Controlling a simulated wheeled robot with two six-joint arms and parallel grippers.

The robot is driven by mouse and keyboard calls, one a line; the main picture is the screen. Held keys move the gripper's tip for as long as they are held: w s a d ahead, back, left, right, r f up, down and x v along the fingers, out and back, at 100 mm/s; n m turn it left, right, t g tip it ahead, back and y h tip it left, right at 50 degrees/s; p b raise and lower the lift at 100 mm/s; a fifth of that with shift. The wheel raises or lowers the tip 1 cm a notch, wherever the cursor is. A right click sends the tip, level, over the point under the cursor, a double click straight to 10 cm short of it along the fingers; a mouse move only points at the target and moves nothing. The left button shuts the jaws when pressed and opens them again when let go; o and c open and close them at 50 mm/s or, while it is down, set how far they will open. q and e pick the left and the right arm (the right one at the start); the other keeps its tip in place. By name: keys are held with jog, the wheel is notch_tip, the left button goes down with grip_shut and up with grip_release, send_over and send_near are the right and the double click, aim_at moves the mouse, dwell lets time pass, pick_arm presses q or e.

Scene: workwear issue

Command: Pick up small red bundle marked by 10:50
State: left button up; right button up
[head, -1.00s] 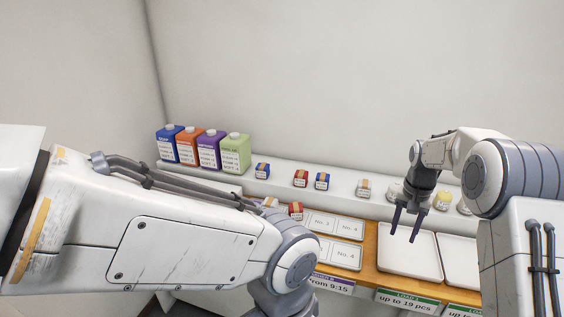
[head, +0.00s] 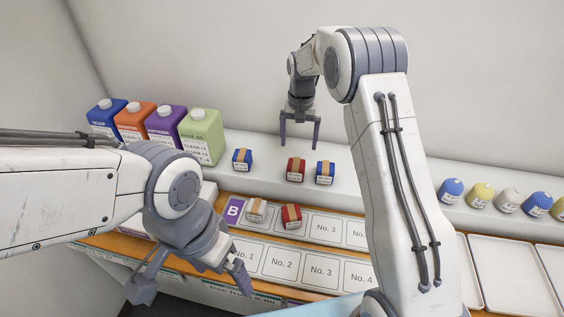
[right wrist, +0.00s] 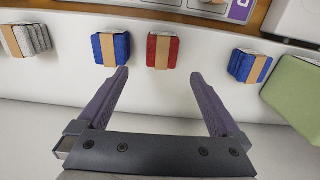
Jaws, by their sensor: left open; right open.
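A small red bundle (head: 296,169) with a tan band stands on the white raised shelf, between two blue bundles. Its label is too small to read. It also shows in the right wrist view (right wrist: 174,50), just beyond the fingertips and between their lines. A second red bundle (head: 291,216) with a tan band sits on the numbered board; its label is also unreadable. My right gripper (head: 300,146) is open and empty, above and behind the shelf's red bundle. My left gripper (head: 192,287) is open and empty in front of the board's left end.
Blue bundles (head: 242,159) and (head: 325,173) flank the shelf's red one. A grey bundle (right wrist: 27,40) shows in the right wrist view. A grey bundle (head: 257,210) sits on the board. A green bottle (head: 202,137) and others stand left. White trays (head: 512,275) lie right.

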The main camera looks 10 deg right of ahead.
aim_at(296, 164)
notch_tip(296, 164, down, 4)
jog(key=shift+a+r+p, duration=0.15)
jog(key=shift+p, duration=0.35)
jog(key=shift+w+a+f, duration=0.1)
jog(key=shift+a+f, duration=0.1)
jog(key=shift+f, duration=0.05)
jog(key=shift+f+p, duration=0.25)
jog(key=shift+p, duration=0.1)
jog(key=f, duration=0.1)
jog(key=f+p, duration=0.1)
jog(key=f, duration=0.1)
jog(key=f+p, duration=0.1)
jog(key=shift+s+f, duration=0.2)
jog(key=shift+s, duration=0.2)
jog(key=shift+f, duration=0.2)
jog(key=c, duration=1.4)
pick_arm(q)
jog(key=r, duration=0.4)
jog(key=shift+d+r, duration=0.25)
jog(key=shift+d, duration=0.1)
pick_arm(e)
jog(key=shift+d, duration=0.1)
pick_arm(q)
jog(key=shift+f, duration=0.15)
pick_arm(e)
jog(key=shift+r, duration=0.2)
